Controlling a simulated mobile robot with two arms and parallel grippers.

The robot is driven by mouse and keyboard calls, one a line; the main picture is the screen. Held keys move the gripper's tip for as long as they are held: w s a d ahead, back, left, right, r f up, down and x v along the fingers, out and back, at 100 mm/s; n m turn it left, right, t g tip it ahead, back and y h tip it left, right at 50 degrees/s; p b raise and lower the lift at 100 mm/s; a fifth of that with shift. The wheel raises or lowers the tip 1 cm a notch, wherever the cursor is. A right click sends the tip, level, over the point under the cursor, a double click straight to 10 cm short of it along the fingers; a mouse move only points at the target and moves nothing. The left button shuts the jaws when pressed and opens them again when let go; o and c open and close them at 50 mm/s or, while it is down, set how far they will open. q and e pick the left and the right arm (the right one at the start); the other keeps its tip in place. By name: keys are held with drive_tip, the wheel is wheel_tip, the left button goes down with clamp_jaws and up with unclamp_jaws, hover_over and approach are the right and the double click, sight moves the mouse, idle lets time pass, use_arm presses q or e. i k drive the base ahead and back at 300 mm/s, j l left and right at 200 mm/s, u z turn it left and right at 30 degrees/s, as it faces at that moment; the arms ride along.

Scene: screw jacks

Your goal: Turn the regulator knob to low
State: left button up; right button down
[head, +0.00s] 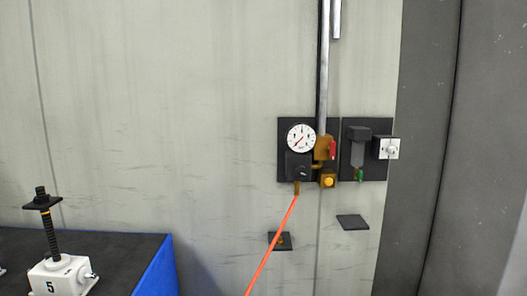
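The regulator knob (302,172) is a small dark knob on a dark block, below a round white gauge (301,138) with a red needle. The needle points to the lower left. The knob is too small to tell its setting. Both sit on a black wall plate (284,150). Neither of my grippers shows in the head view.
An orange hose (272,245) hangs from the regulator. A brass valve with a red handle (333,150) sits beside the gauge. A second plate holds a filter (358,153) and a white switch box (393,148). A screw jack (62,277) stands on a black-topped table (120,250) at lower left.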

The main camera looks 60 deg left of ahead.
sight(300, 171)
drive_tip(key=k+j+u, duration=0.1)
drive_tip(key=u, duration=1.35)
